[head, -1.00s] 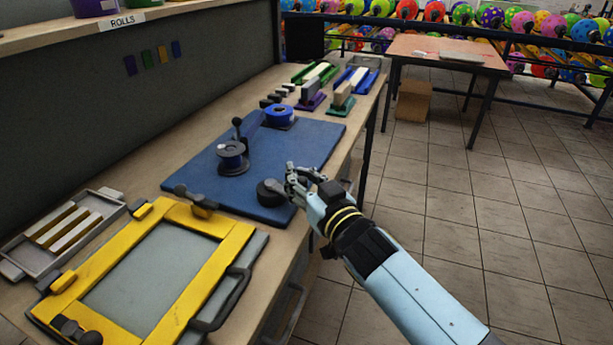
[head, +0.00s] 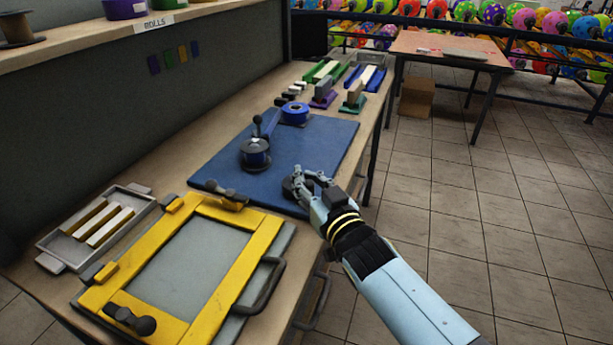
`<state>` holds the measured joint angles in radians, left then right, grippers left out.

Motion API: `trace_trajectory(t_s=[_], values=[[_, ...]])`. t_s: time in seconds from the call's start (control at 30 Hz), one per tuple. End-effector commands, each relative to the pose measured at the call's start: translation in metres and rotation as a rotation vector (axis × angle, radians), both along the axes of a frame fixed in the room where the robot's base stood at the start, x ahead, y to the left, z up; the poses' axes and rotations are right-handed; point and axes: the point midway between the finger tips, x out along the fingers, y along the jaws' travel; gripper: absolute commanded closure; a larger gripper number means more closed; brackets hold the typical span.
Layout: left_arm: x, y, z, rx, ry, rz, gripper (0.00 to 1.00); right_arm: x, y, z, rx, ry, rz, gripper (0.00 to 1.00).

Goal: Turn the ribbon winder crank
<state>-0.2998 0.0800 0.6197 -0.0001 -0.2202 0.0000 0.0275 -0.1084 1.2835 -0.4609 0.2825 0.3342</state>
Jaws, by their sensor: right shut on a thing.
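My right gripper (head: 303,180) is at the mat's near right edge, shut on a dark round knob (head: 289,187). The fingers partly hide the knob, and I cannot tell what it joins to. The gripper is apart from the spool and its upright arm. My left gripper is not in view.
A yellow frame (head: 255,250) with dark knobs and a grey tray with bars (head: 62,250) fill the near bench. Several coloured holders (head: 325,92) stand at the far end. A shelf (head: 90,45) overhangs the left. Tiled floor is open on the right.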

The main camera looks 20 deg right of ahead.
Motion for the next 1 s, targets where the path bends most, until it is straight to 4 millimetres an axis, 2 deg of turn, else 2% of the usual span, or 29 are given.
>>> trace_trajectory(t_s=[0.03,0.77,0.8,1.0], values=[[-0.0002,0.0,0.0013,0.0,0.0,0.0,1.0,-0.0065,0.0014,-0.0093,-0.001,0.018,0.002,1.0],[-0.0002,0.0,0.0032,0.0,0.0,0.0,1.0,-0.0058,0.0031,-0.0097,0.002,0.016,0.003,1.0],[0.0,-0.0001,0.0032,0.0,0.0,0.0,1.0,-0.0058,0.0031,-0.0097,0.002,0.016,0.003,0.92],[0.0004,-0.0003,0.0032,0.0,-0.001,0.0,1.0,-0.0051,0.0024,-0.0085,0.002,0.015,0.002,0.66]])
